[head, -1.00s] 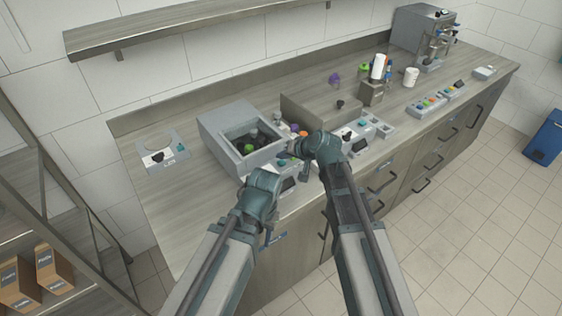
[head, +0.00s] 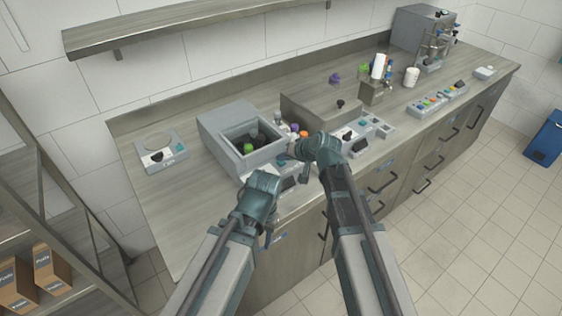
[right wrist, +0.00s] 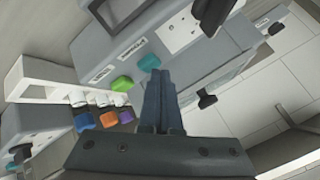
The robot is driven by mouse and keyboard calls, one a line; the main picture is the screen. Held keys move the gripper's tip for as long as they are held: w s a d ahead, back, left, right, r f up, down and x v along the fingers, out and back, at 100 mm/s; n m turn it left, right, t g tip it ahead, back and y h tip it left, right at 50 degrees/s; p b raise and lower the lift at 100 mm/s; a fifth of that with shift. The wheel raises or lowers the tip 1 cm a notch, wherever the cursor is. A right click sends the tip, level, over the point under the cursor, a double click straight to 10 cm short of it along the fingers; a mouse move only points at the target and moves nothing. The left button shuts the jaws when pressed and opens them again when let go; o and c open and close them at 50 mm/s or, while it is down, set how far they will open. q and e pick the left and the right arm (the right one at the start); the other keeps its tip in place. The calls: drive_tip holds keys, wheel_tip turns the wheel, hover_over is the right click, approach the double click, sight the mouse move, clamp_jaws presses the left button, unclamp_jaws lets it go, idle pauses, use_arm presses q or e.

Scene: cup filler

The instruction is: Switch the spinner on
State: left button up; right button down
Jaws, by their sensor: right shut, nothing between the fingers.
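A grey box (head: 212,138) with an open well holding green- and dark-topped pieces stands left of centre; I cannot tell for sure that it is the spinner. In the right wrist view a grey labelled panel (right wrist: 118,58) carries a teal-green switch-like piece (right wrist: 149,62). My right gripper (right wrist: 160,76) is shut and empty, its tips close by that piece; contact is unclear. In the head view my right gripper (head: 296,149) is at the counter's front, mostly hidden by its wrist. My left gripper (head: 268,238) hangs low before the counter edge, its jaws unclear.
A white rack (right wrist: 42,90) holds blue-, orange- and purple-capped pieces beside the panel. Another control unit (head: 371,130) stands right of my right wrist. A small stand (head: 165,160) is at far left. Bare counter lies at the front left.

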sight(283, 164)
drive_tip(key=shift+f, duration=0.15)
drive_tip(key=shift+r, duration=0.2)
drive_tip(key=shift+r+p, duration=0.5)
drive_tip(key=shift+p, duration=0.05)
wheel_tip(283, 164, up, 6)
drive_tip(key=p, duration=0.6)
idle(0.4)
